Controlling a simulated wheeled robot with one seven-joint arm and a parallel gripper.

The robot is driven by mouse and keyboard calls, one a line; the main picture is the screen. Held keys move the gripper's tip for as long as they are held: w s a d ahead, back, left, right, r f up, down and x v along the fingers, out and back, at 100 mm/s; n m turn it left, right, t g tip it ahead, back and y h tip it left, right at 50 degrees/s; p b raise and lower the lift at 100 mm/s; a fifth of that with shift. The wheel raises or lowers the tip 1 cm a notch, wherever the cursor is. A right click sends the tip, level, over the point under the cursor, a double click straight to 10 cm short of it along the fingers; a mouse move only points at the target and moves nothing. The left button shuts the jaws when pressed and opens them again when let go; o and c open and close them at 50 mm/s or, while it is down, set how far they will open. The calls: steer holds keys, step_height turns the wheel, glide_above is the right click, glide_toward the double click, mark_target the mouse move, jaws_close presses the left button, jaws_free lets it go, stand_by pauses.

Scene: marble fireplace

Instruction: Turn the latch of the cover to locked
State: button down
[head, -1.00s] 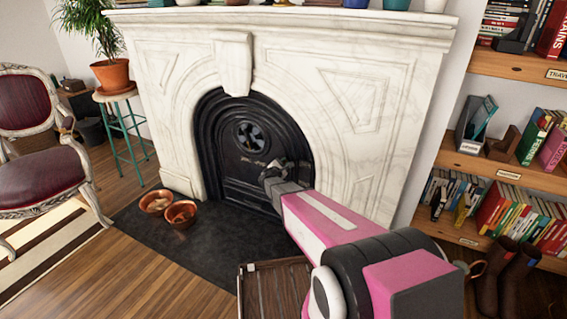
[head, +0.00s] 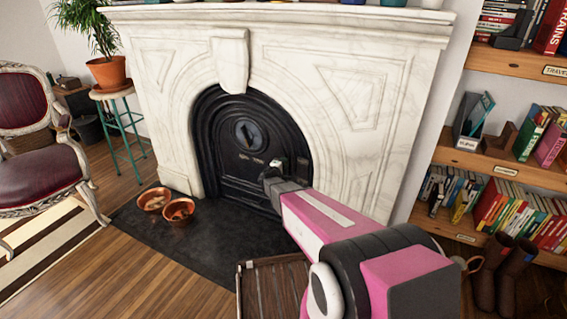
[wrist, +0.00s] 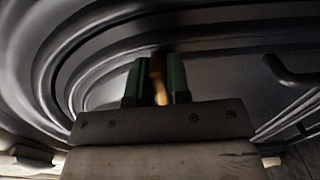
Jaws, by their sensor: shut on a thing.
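The black arched cover (head: 232,165) fills the fireplace opening and has a round vent (head: 248,135) in its upper middle. My gripper (head: 284,166) is at the right side of the cover in the head view. In the wrist view, the two green fingers of my gripper (wrist: 157,82) are shut on a narrow brass-coloured piece, the latch (wrist: 158,72), in front of the dark cover (wrist: 215,75). Most of the latch is hidden between the fingers, so its angle is hard to tell.
A dark bar-like handle (wrist: 290,72) sticks out to the right of my fingers. The white marble surround (head: 330,130) frames the cover. Two copper bowls (head: 166,205) stand on the dark hearth (head: 190,238). A slatted wooden item (head: 272,285) lies near my arm; bookshelves (head: 500,170) stand at right.

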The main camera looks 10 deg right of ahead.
steer(key=shift+w+a+r+m, duration=0.2)
steer(key=shift+w+m, duration=0.05)
steer(key=shift+m, duration=0.15)
steer(key=c, duration=1.1)
jaws_free()
steer(key=shift+s+f, duration=0.1)
steer(key=shift+s, duration=0.1)
steer(key=shift+s+a, duration=0.15)
steer(key=shift+s, duration=0.05)
steer(key=v, duration=1)
steer(key=shift+s+a, duration=0.1)
steer(key=shift+a, duration=0.05)
